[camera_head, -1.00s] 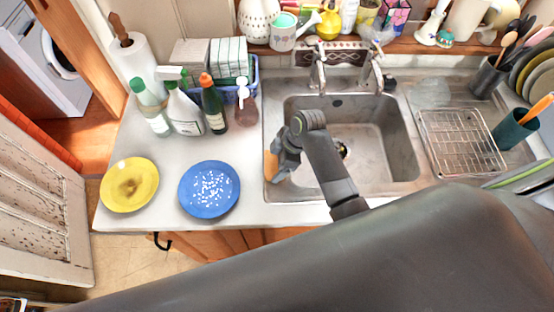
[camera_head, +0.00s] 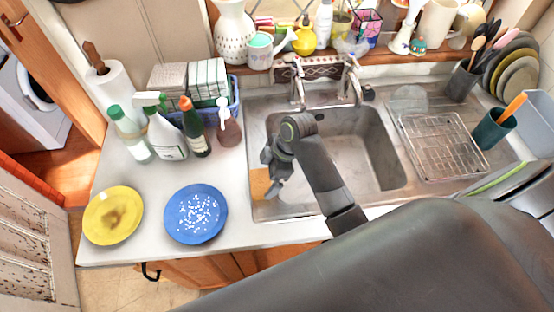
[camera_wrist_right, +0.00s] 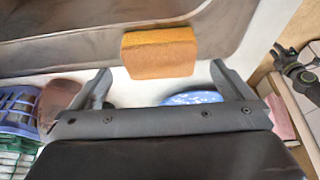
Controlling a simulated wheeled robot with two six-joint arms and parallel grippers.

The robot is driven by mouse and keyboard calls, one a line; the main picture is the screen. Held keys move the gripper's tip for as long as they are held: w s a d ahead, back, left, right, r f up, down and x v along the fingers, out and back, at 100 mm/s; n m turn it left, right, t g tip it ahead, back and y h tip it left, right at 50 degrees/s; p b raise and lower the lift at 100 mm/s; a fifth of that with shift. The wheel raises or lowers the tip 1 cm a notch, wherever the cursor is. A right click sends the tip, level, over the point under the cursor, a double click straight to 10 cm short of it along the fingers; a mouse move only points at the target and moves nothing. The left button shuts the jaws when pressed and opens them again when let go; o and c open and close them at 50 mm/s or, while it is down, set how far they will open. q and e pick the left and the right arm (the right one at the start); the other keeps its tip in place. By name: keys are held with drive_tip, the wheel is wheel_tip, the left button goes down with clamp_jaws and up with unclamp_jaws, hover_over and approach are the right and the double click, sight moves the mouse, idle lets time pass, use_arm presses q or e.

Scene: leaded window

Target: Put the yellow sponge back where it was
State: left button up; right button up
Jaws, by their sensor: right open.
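The sponge (camera_head: 260,184), orange-yellow and block-shaped, is at the left rim of the sink (camera_head: 352,195). My right gripper (camera_head: 268,174) hangs over the sink's left side, just beside the sponge, and partly hides it in the head view. In the right wrist view the sponge (camera_wrist_right: 160,52) shows whole, in front of the gap between the spread fingers of the right gripper (camera_wrist_right: 160,72). The fingers are open and do not visibly touch it. A dark jointed part at the wrist view's right edge may be my left arm; its jaws cannot be made out.
A blue plate with white specks (camera_head: 195,214) and a stained yellow plate (camera_head: 113,216) lie on the counter to the left. Several bottles and a blue basket (camera_head: 234,103) stand behind them. A wire rack (camera_head: 443,145) sits right of the sink. The faucet (camera_head: 297,92) rises behind the basin.

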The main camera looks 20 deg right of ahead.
drive_tip(key=b+v, duration=0.1)
drive_tip(key=v, duration=0.6)
drive_tip(key=shift+d+r, duration=0.25)
drive_tip(key=shift+r, duration=0.15)
